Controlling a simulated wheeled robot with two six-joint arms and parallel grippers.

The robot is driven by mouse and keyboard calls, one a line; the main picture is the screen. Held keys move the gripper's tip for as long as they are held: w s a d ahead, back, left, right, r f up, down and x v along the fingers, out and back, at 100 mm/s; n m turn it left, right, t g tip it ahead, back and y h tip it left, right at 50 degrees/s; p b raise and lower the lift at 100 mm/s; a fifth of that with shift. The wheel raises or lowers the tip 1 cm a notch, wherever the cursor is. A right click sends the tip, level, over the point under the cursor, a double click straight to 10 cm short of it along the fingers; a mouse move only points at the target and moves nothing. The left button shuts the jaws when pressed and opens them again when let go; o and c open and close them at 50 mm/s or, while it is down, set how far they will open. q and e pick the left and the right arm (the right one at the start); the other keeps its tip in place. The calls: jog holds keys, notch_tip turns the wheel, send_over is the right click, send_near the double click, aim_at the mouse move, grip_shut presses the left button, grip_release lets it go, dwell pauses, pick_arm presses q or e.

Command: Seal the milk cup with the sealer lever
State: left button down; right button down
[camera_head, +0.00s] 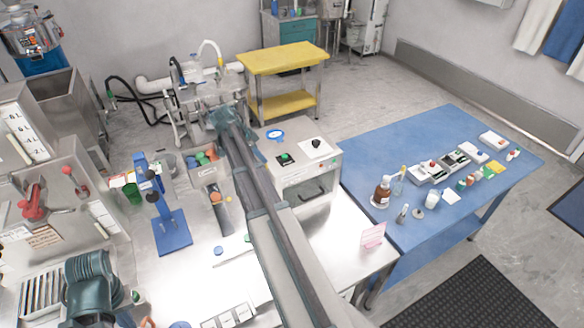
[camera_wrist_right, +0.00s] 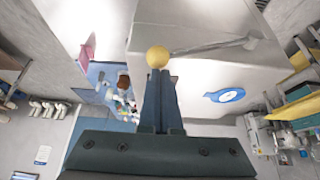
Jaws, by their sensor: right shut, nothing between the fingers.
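A round yellow knob (camera_wrist_right: 158,57) on a thin grey rod (camera_wrist_right: 215,46) shows in the right wrist view and looks like the sealer lever. My right gripper (camera_wrist_right: 160,78) is shut and empty. Its fingertips end just below the knob in that view; I cannot tell whether they touch it. The white machine (camera_head: 295,168) with a blue oval label on top stands beside my right arm in the head view. The label (camera_wrist_right: 225,95) shows right of the fingers in the wrist view. I cannot pick out the milk cup. My left gripper is not clearly in view.
A blue table (camera_head: 385,148) at the right holds bottles and small containers. A pink sign (camera_head: 373,235) stands on the steel counter's right end. A blue stand (camera_head: 172,232) and a bin of coloured items (camera_head: 203,175) are left of my right arm. A yellow cart (camera_head: 283,57) stands behind.

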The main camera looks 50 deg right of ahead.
jog(key=shift+f, duration=0.15)
jog(key=shift+s+f+b, duration=0.2)
jog(key=shift+f+b, duration=0.15)
jog(key=shift+b, duration=0.1)
jog(key=shift+f, duration=0.15)
jog(key=shift+s+a+f+b, duration=0.1)
jog(key=shift+s+f+b, duration=0.05)
jog(key=shift+f+b, duration=0.3)
jog(key=shift+f, duration=0.1)
jog(key=shift+s+f+b, duration=0.15)
jog(key=shift+f+b, duration=0.15)
jog(key=shift+b, duration=0.25)
jog(key=shift+f, duration=0.1)
dwell(0.3)
